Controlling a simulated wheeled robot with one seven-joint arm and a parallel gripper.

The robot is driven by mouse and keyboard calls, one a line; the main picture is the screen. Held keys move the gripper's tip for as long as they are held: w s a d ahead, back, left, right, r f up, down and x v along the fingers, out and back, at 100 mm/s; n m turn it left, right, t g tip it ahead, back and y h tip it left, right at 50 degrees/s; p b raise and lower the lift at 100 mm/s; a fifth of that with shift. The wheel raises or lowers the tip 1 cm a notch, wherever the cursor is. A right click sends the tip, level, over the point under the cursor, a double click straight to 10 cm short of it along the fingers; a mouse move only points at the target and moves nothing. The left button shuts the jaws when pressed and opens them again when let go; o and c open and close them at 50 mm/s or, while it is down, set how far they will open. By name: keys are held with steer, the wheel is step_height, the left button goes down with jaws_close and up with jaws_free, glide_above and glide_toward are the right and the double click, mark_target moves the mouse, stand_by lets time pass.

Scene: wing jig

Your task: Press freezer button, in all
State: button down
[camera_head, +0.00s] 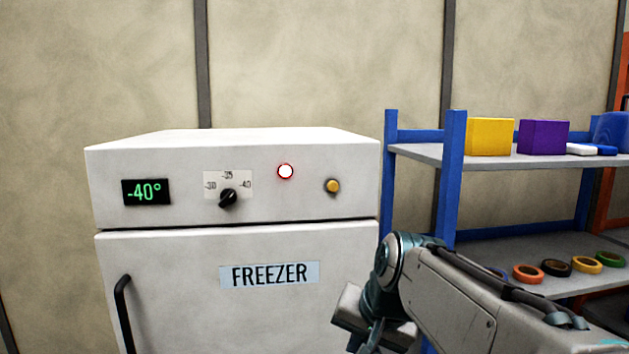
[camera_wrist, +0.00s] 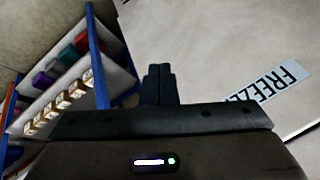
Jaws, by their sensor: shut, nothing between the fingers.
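The white freezer (camera_head: 160,290) stands in the left and middle of the head view. A black dial (camera_head: 228,198) points toward the -40 mark, and the display (camera_head: 147,192) reads -40°. My arm is in front of the freezer's lower right, below the button. My gripper shows in the wrist view (camera_wrist: 159,72), shut and empty, near the freezer front with its FREEZER label (camera_wrist: 268,88). Its fingertips are hidden in the head view. The button is not visible in the wrist view.
A blue-framed shelf (camera_head: 454,190) stands just right of the freezer, with a yellow box (camera_head: 490,137), a purple box (camera_head: 543,137) and several tape rolls. A black door handle (camera_head: 122,312) sticks out at the lower left. Space before the control panel is clear.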

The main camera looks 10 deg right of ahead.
mark_target(333, 186)
steer(key=w+r+m+t, duration=0.1)
steer(key=w+r+m, duration=0.1)
steer(key=r, duration=0.4)
steer(key=w+r+m+t+y+p, duration=0.1)
steer(key=w+r, duration=0.4)
steer(key=r, duration=0.2)
steer(key=w+d+r+m+t+y+p, duration=0.1)
steer(key=w+r+m, duration=0.1)
steer(key=r, duration=0.5)
steer(key=shift+w+r+m+t, duration=0.15)
steer(key=shift+w+m+t, duration=0.15)
steer(key=shift+w, duration=0.5)
steer(key=shift+d, duration=0.1)
steer(key=shift+w+p, duration=2.05)
steer(key=shift+w, duration=2.4)
steer(key=shift+w, duration=0.15)
steer(key=shift+w, duration=0.25)
